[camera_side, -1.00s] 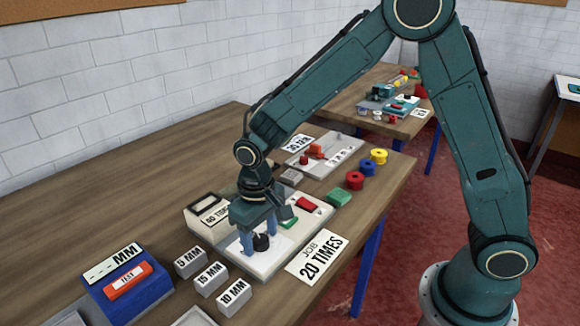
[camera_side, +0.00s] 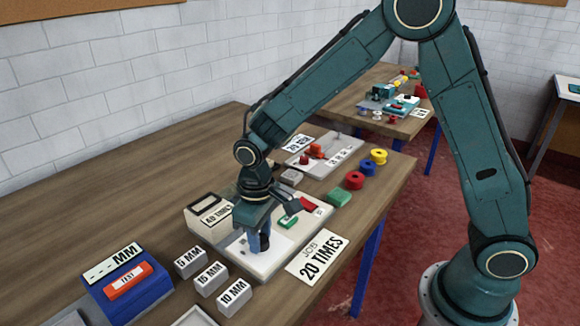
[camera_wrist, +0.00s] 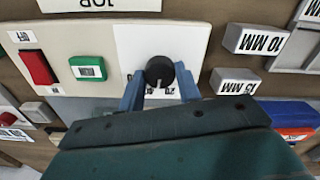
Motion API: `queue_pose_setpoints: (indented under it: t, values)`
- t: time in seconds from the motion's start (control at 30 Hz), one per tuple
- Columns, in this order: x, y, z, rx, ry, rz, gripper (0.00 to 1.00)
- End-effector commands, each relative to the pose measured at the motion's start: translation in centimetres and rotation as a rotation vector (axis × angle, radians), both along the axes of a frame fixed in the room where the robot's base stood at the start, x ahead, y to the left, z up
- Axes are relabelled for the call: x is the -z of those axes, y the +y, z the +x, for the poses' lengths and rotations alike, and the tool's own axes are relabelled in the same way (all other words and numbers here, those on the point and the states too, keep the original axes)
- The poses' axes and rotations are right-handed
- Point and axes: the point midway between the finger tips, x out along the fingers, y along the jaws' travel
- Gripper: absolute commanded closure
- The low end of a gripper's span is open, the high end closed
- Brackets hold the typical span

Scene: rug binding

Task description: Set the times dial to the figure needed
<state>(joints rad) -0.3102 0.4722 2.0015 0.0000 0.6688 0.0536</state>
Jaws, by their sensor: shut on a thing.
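The times dial is a round black knob (camera_wrist: 159,68) on a white panel of the pale machine (camera_side: 262,262). My gripper (camera_wrist: 160,75) is shut on the dial, one blue finger on each side. In the side view my gripper (camera_side: 260,243) points down and hides most of the dial. Figures beside the dial are partly hidden in the wrist view. The machine's display (camera_side: 216,213) appears to read 40 TIMES. The job card (camera_side: 318,258) in front of the machine reads 20 TIMES.
A green button (camera_wrist: 88,69) and a red switch (camera_wrist: 38,67) sit beside the dial's panel. Blocks marked 5, 15 and 10 MM (camera_side: 234,297) and a blue MM tester (camera_side: 128,288) stand left. Colored spools (camera_side: 355,180) lie right.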

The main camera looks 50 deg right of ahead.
Motion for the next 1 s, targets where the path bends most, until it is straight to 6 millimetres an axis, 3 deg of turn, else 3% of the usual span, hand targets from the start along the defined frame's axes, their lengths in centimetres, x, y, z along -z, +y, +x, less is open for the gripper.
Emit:
queue_pose_setpoints:
  t: [0.5, 1.0]
  values:
    - [-0.11, 0.02, 0.08, -0.409, -0.003, 0.001, 0.89]
    - [-0.14, 0.04, 0.09, -0.532, -0.004, 0.000, 0.89]
